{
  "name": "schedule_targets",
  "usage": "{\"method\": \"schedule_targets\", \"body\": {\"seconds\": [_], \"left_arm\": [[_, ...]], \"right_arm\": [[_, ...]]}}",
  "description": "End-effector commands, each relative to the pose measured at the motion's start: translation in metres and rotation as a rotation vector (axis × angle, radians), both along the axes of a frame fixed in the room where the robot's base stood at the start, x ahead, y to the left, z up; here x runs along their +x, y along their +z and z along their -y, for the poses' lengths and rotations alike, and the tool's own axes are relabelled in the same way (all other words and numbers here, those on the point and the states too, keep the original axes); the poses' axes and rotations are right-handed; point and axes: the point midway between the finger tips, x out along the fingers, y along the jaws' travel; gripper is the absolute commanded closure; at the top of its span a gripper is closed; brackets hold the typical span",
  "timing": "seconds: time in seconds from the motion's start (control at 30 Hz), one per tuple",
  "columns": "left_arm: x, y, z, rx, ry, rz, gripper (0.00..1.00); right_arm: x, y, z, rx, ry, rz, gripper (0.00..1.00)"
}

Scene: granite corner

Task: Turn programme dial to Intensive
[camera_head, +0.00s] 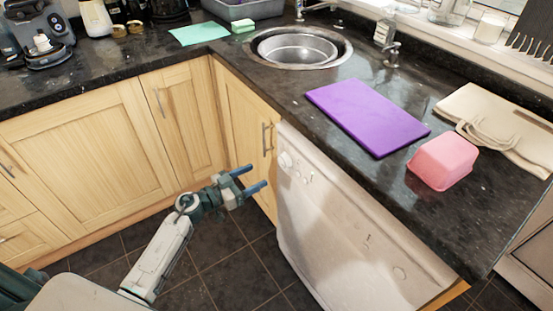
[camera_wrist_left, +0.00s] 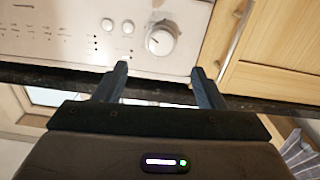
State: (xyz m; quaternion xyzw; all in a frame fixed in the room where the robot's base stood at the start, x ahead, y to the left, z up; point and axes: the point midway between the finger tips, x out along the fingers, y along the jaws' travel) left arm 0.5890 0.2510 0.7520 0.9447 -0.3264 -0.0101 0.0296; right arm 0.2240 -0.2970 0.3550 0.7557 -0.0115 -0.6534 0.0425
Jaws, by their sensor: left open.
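The programme dial (camera_head: 285,160) is a round white knob at the upper left of the white dishwasher (camera_head: 345,225). In the left wrist view the dial (camera_wrist_left: 161,38) shows above and between my fingers, with a dark pointer line on its face. Which programme it points at is too small to read. My left gripper (camera_head: 257,178) is open and empty, to the left of the dial and apart from it. Its two fingers also show in the left wrist view (camera_wrist_left: 160,75). My right gripper is in neither view.
Smaller buttons (camera_wrist_left: 118,26) sit beside the dial. A purple board (camera_head: 367,115) and a pink tub (camera_head: 442,162) lie on the dark worktop above. The tiled floor is clear.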

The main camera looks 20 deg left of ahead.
Motion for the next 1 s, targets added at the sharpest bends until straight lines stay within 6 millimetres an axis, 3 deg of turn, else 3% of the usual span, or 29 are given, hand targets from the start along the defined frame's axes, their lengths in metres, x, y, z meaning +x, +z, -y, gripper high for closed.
{"method": "schedule_targets", "body": {"seconds": [0.43, 0.87, 0.9, 1.0], "left_arm": [[0.063, 0.001, 0.048, -0.004, 0.002, 0.002, 0.36], [0.073, 0.000, 0.056, -0.001, 0.003, 0.000, 0.36], [0.073, 0.000, 0.056, -0.002, 0.003, 0.001, 0.38], [0.073, 0.000, 0.056, -0.001, 0.003, 0.000, 0.58]], "right_arm": [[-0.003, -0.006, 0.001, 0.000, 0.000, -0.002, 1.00], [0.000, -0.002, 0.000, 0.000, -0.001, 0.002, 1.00], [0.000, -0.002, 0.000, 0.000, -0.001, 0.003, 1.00], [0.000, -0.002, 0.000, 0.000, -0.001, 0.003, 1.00]]}}
